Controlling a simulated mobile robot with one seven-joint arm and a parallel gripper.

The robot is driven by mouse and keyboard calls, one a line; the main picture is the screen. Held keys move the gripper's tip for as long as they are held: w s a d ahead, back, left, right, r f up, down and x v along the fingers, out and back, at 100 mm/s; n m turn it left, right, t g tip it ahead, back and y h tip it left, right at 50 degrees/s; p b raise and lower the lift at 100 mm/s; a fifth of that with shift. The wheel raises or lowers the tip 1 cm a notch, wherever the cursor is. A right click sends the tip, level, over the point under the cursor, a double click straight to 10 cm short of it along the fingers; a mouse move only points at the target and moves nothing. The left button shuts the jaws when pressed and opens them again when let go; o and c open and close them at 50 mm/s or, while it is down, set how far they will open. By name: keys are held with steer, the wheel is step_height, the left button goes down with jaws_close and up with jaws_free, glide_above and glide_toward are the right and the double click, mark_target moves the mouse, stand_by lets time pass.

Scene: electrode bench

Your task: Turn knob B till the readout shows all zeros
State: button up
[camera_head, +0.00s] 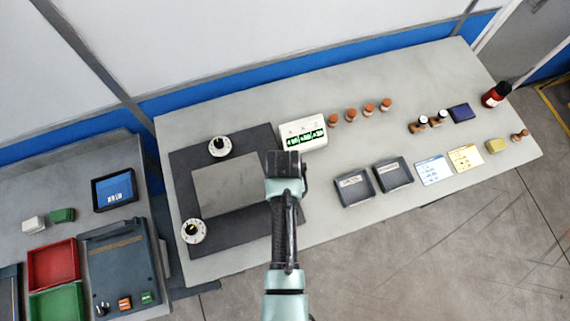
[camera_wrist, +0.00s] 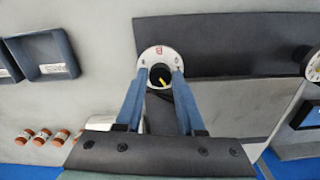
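A round white dial with a black knob (camera_wrist: 161,76) and a yellow pointer lies between my fingertips in the wrist view. A small red mark on its far rim is too small to read. My gripper (camera_wrist: 160,70) is open, one blue finger on each side of the knob; whether either finger touches it I cannot tell. In the head view my gripper (camera_head: 285,163) hides this knob. Two more knobs show there, an upper one (camera_head: 219,147) and a lower-left one (camera_head: 194,231). The white readout box (camera_head: 304,133) shows green digits in several windows, too small to read.
The knobs sit on a dark square frame (camera_head: 180,187) on the grey bench. Two dark trays (camera_head: 355,187) (camera_head: 394,174) lie right of my arm. Several brown-capped vials (camera_head: 351,115) stand right of the readout. The adjoining left bench holds a tablet (camera_head: 115,188) and red (camera_head: 53,264) and green bins.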

steer(key=o, duration=0.4)
steer(key=shift+c, duration=0.2)
step_height(320, 180, up, 13)
steer(key=b, duration=0.1)
steer(key=shift+b, duration=0.35)
steer(key=shift+a, duration=0.1)
